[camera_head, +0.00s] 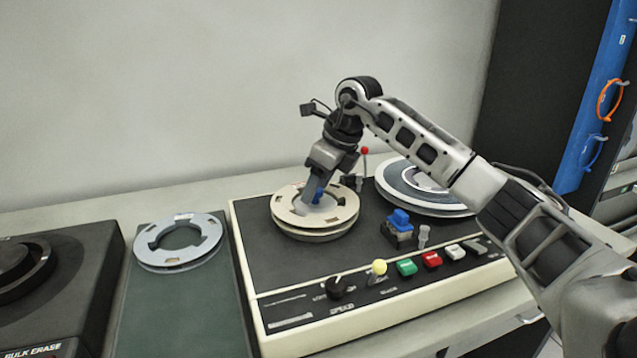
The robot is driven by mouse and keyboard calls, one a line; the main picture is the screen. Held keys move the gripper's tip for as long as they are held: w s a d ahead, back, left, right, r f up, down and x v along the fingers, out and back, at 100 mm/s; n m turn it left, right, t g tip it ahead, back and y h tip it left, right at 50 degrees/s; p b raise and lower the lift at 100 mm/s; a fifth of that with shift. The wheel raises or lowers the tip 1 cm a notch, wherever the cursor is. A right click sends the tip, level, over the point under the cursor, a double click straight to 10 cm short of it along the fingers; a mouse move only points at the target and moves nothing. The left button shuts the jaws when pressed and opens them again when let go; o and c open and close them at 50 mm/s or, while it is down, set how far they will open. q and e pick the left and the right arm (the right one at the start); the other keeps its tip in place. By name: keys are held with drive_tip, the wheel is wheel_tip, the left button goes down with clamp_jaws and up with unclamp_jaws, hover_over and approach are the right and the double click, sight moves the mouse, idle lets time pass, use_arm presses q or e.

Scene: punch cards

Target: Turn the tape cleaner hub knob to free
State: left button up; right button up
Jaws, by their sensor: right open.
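The tape cleaner (262,262) is a black-topped machine with a cream frame. A cream reel (283,213) lies flat on its left hub. My right gripper (314,197) reaches down over the middle of this reel with its jaws open. A small blue part (319,191) shows at the fingers; I cannot tell whether it belongs to the hub knob. The gripper hides most of the hub, so the knob's setting and any contact cannot be made out. My left gripper is not in view.
A grey reel (420,201) sits on the machine's right side. An empty grey ring (205,251) lies on a green mat (180,315), beside a black bulk eraser (75,290).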

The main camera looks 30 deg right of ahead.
drive_tip(key=c, duration=1)
drive_tip(key=shift+o, duration=0.2)
